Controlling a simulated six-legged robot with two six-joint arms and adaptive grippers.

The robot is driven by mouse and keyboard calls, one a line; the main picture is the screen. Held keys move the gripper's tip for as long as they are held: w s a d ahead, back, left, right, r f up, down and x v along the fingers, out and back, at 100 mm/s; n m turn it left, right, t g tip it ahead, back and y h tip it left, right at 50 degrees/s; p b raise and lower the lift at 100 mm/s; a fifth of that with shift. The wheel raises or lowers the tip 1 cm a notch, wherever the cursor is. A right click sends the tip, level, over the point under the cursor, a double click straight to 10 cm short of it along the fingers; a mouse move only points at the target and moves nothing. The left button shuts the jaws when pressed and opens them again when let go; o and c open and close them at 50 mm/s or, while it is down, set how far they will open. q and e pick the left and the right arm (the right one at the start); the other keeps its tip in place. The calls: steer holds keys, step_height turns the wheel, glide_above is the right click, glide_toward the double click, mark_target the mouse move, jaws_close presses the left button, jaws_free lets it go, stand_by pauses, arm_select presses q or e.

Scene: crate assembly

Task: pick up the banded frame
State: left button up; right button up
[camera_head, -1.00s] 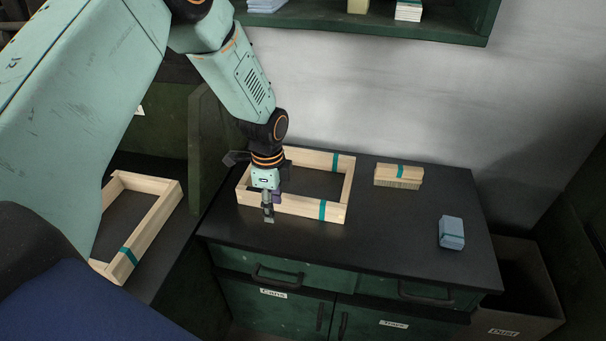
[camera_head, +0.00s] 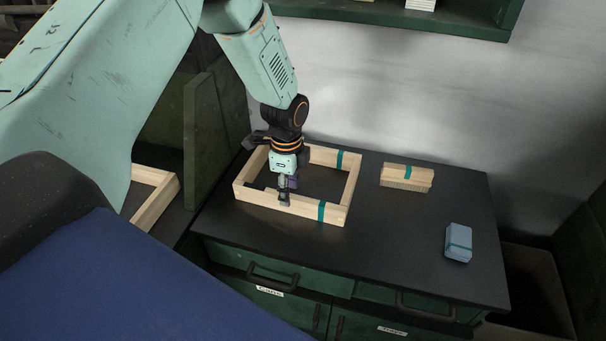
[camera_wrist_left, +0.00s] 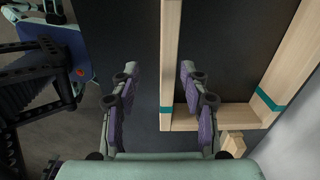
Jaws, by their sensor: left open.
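A pale wooden rectangular frame with teal bands (camera_head: 336,212) lies flat on the dark cabinet top. It also shows in the left wrist view (camera_wrist_left: 171,60). My left gripper (camera_head: 284,199) points down at the frame's near rail, left of the teal band there. In the left wrist view my left gripper (camera_wrist_left: 159,74) is open, with one rail between its two fingers, closer to the right finger. From these views I cannot tell how far above the rail the fingertips are. The gripper hides part of the near rail. My right gripper is not in view.
A wooden brush with a teal band (camera_head: 406,176) and a blue block (camera_head: 458,241) lie to the right on the cabinet top (camera_head: 390,245). Another wooden frame (camera_head: 154,196) lies at the left, beyond an upright green panel (camera_head: 212,130). A shelf hangs above.

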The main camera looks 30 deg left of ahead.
mark_target(290, 211)
arm_select(q)
steer(key=f, duration=0.3)
steer(key=w+a+f, duration=0.1)
steer(key=f, duration=0.1)
steer(key=shift+w+f+b, duration=0.1)
steer(key=shift+f+b, duration=0.25)
steer(key=shift+s+d+f, duration=0.2)
steer(key=shift+s+d, duration=0.05)
steer(key=shift+a+f, duration=0.1)
steer(key=shift+a, duration=0.05)
steer(key=shift+w+a+f, duration=0.15)
steer(key=shift+w+f, duration=0.05)
steer(key=shift+w, duration=0.05)
steer(key=shift+c, duration=1)
steer(key=shift+s+d+r, duration=0.15)
steer(key=shift+d+r, duration=0.1)
steer(key=c, duration=0.4)
steer(key=shift+a+f, duration=0.1)
steer(key=shift+a, duration=0.05)
jaws_close()
